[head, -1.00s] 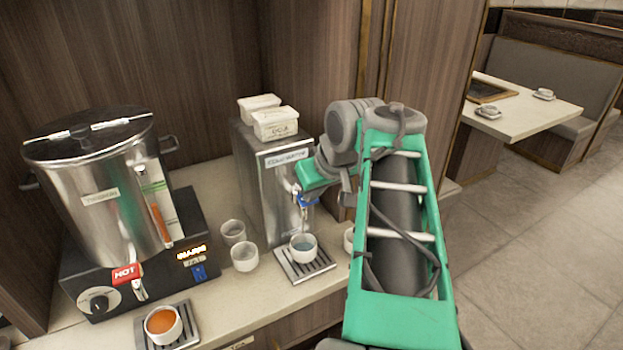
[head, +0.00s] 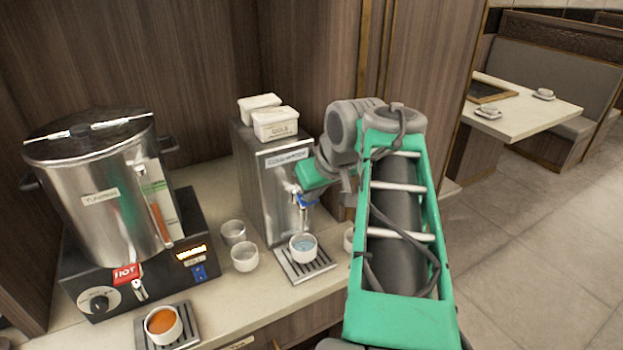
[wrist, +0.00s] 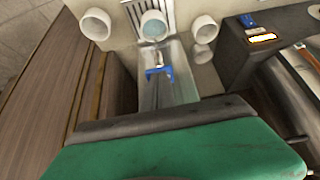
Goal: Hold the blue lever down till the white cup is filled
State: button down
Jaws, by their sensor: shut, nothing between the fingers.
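The blue lever (head: 306,201) is on the front of the steel water dispenser (head: 284,195). My gripper (head: 300,192) is shut and empty, at the lever's near top side. Whether it touches the lever is hard to see, as the fingertips are small and partly hidden.
Tubs (head: 275,123) sit atop the dispenser.

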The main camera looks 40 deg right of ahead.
dwell(0.6)
jog(key=shift+r+p, duration=0.7)
jog(key=shift+r, duration=0.1)
jog(key=s+r+p, duration=0.3)
jog(key=r+p, duration=0.2)
jog(key=r, duration=0.8)
jog(key=shift+s+a+r+p, duration=0.2)
jog(key=shift+s+a+p, duration=0.05)
jog(key=shift+s+p, duration=0.15)
